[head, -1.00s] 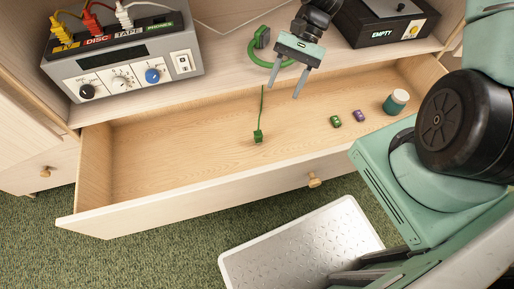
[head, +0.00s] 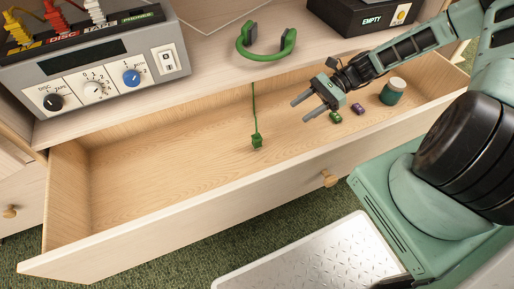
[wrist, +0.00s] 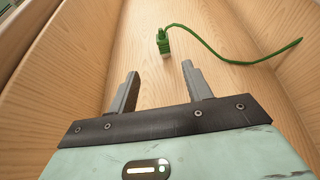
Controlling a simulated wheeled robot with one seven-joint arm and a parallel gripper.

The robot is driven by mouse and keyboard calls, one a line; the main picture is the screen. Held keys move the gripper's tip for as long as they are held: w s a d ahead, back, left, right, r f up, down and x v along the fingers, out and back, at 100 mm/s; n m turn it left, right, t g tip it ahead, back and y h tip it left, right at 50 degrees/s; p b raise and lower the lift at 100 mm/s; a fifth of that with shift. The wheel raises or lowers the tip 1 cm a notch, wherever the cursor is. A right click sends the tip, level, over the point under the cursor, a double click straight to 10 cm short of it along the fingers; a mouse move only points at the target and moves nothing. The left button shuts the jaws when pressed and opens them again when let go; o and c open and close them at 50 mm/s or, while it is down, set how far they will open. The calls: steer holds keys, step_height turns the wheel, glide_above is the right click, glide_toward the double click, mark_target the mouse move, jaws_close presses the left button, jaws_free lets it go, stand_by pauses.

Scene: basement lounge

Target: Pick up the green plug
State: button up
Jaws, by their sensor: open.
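The green plug (head: 257,141) lies on the floor of the open drawer (head: 150,190), at the end of a thin green cord. The cord runs up over the drawer's back toward the green headphones (head: 266,50) on the shelf. My gripper (head: 299,109) is over the drawer, to the right of the plug, open and empty. In the wrist view the plug (wrist: 163,41) lies ahead of my open fingers (wrist: 158,82), near the line between them and apart from both. Its cord trails off to the right.
A green toy car (head: 336,117), a purple toy car (head: 358,109) and a teal jar with a white lid (head: 393,91) are in the drawer's right part. The grey audio box (head: 95,65) and a black box (head: 362,16) stand on the shelf. The drawer's left part is bare.

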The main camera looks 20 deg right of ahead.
steer(key=f, duration=0.1)
steer(key=b, duration=0.5)
glide_toward(261, 138)
steer(key=x, duration=0.4)
steer(key=f+x, duration=0.1)
steer(key=x, duration=0.1)
steer(key=shift+w, duration=0.3)
steer(key=b+x, duration=0.1)
steer(key=x, duration=0.1)
steer(key=b+x, duration=0.2)
steer(key=shift+a+f, duration=0.2)
steer(key=shift+f, duration=0.2)
steer(key=shift+a, duration=0.3)
steer(key=c, duration=1)
